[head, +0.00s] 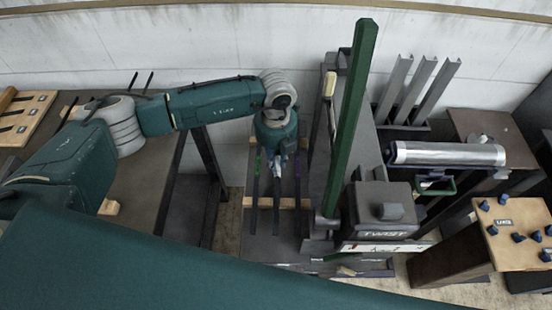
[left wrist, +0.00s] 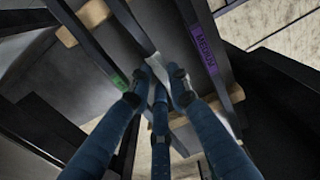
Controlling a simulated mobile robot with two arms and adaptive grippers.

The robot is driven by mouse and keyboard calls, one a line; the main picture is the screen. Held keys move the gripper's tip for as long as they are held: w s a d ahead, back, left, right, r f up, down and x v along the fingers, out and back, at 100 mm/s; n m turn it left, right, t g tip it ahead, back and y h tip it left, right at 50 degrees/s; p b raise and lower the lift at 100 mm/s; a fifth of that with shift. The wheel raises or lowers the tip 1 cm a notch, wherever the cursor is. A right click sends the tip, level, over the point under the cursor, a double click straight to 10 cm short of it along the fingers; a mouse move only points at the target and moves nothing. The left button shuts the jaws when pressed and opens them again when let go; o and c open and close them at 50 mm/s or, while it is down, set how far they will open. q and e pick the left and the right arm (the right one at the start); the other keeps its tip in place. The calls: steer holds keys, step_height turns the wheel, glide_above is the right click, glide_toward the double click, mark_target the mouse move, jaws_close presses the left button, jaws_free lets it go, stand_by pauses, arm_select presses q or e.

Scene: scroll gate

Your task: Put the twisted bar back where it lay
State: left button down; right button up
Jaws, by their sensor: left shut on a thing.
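My left gripper (head: 277,158) points down over a rack of dark bars. It is shut on the middle bar, the twisted bar (head: 276,205), whose grey faces turn along its length in the left wrist view (left wrist: 140,32). The left gripper's blue fingers (left wrist: 154,90) close around it there. It lies in line between a bar with a green tag (left wrist: 85,45) and a bar with a purple tag (left wrist: 205,50). Wooden rests (head: 287,203) cross beneath the bars. I cannot tell whether the twisted bar touches them. My right gripper is not in view.
Right of the rack stands a machine marked TWIST (head: 383,212) with a tall green lever (head: 350,125). A table with blue knobs (head: 515,262) is at the lower right.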

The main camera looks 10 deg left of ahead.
arm_select(q)
steer(key=shift+w, duration=0.2)
stand_by(0.6)
steer(key=shift+f+b, duration=0.35)
steer(key=shift+b, duration=0.2)
stand_by(0.4)
steer(key=c, duration=1.7)
jaws_free()
steer(key=shift+o, duration=0.8)
step_height(320, 180, up, 12)
